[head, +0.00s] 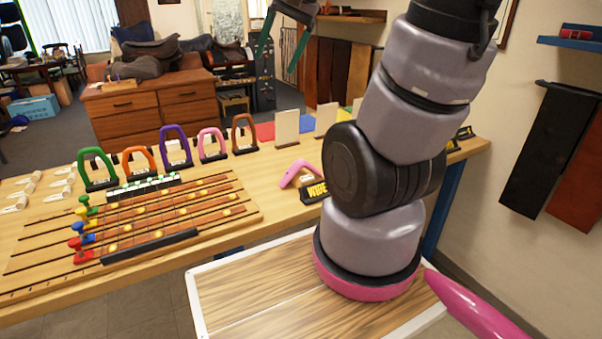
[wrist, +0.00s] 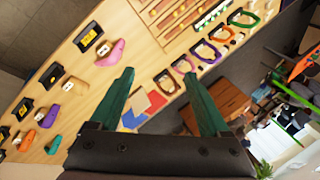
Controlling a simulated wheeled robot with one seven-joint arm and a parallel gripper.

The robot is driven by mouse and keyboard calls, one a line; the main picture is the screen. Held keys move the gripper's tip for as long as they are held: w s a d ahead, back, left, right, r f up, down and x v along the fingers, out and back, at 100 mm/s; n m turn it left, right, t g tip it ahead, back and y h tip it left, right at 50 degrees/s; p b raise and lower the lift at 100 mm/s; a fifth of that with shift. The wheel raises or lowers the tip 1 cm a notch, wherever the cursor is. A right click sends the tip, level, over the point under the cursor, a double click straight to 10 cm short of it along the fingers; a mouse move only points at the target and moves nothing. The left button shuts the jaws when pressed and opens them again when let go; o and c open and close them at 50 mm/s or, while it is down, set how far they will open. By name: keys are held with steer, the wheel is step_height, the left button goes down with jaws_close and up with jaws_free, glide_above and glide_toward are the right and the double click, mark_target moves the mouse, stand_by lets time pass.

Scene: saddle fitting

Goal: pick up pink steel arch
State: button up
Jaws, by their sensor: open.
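A pink arch (head: 212,143) stands upright in a row of coloured arches on the bench, between the purple and brown ones. The wrist view shows it too (wrist: 182,66). A separate pink angled piece (head: 297,172) lies nearer, beside a black block with yellow lettering; it also appears in the wrist view (wrist: 112,53). My gripper (head: 278,58) is high above the far side of the bench, right of the arches in the head view. Its two green fingers (wrist: 160,72) are spread wide with nothing between them, apart from both pink pieces.
Green (head: 97,167), orange (head: 139,160), purple (head: 176,146) and brown (head: 244,133) arches stand close around the pink arch. A slotted wooden board (head: 150,215) with coloured knobs lies before them. Pale upright panels (head: 287,128) stand to the right. Air above the arches is clear.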

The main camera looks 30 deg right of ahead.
steer(key=w+d+f+m+g+y, duration=0.1)
steer(key=w+d+f+m+g, duration=0.3)
steer(key=w+d+f, duration=0.45)
steer(key=m, duration=0.6)
glide_toward(301, 163)
steer(key=shift+g+y, duration=0.3)
steer(key=x, duration=1)
steer(key=shift+w+d+f, duration=0.1)
steer(key=shift+d+f, duration=0.05)
steer(key=shift+f, duration=0.05)
jaws_close()
